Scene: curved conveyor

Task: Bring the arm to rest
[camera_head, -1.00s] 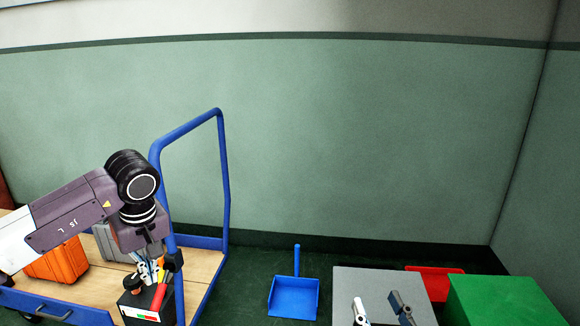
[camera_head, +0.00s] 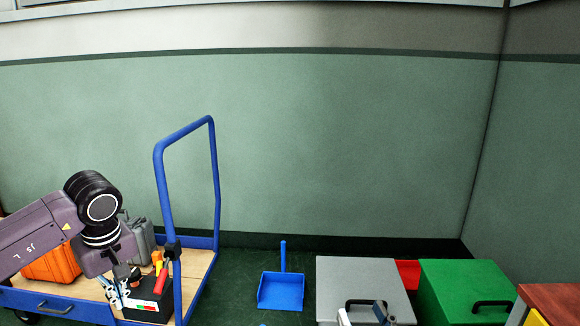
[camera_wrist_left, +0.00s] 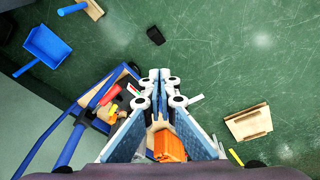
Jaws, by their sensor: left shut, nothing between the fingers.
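My left gripper (camera_head: 116,304) hangs in front of the blue trolley (camera_head: 199,284), just left of the black toolbox (camera_head: 152,302) in the head view. In the left wrist view its fingertips (camera_wrist_left: 160,76) are together with nothing between them. An orange case (camera_wrist_left: 170,147) shows behind the fingers there. My right gripper (camera_head: 364,316) is only partly in view at the bottom edge of the head view. Its two fingertips are apart with nothing seen between them.
An orange case (camera_head: 52,265) and a grey case (camera_head: 140,236) stand on the trolley. A blue dustpan (camera_head: 281,291) lies on the floor. A grey box (camera_head: 362,276), a green box (camera_head: 466,285) and a red box (camera_head: 407,270) stand at the right.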

